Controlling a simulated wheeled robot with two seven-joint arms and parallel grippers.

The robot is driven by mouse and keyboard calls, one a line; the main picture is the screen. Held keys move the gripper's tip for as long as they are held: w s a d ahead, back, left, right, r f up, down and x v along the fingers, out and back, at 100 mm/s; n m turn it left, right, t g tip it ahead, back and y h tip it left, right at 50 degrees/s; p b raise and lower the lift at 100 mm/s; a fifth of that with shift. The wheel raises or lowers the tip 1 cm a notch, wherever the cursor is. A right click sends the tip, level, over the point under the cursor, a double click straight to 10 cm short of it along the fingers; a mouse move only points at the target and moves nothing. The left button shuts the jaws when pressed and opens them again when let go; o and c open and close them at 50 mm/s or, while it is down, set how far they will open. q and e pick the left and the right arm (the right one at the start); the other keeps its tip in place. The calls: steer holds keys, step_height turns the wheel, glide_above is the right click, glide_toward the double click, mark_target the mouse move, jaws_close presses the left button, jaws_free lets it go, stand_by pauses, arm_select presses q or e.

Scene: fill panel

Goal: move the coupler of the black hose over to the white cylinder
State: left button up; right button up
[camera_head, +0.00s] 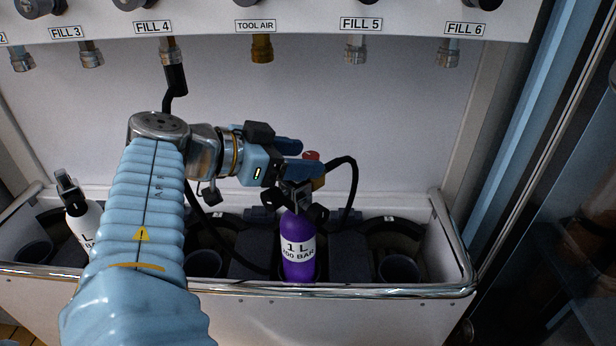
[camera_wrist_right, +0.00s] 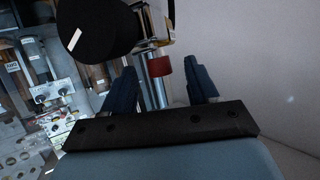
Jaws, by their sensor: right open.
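The purple cylinder (camera_head: 299,250), marked 1 L, stands upright in the rack with a black valve on top. The black hose (camera_head: 353,180) loops beside it and ends at a coupler with a red part (camera_head: 311,155) and brass below, just above that valve; whether it is seated is hidden. My right gripper (camera_head: 309,158) is open, with its blue fingers on either side of the coupler. In the right wrist view, the red collar (camera_wrist_right: 159,67) lies between the open fingers (camera_wrist_right: 162,84), with no clear contact. The white cylinder (camera_head: 82,222) stands at the left, partly behind my right arm. My left gripper is out of view.
The rack's metal front rail (camera_head: 390,291) runs across below. An empty round holder (camera_head: 398,268) is at the right. Labelled fill fittings, such as FILL 5 (camera_head: 356,50), hang above. The black hose hangs from FILL 4 (camera_head: 175,80) and passes behind my arm.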

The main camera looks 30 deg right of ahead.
steer(key=shift+x, duration=1.25)
jaws_close()
steer(key=shift+r, duration=0.1)
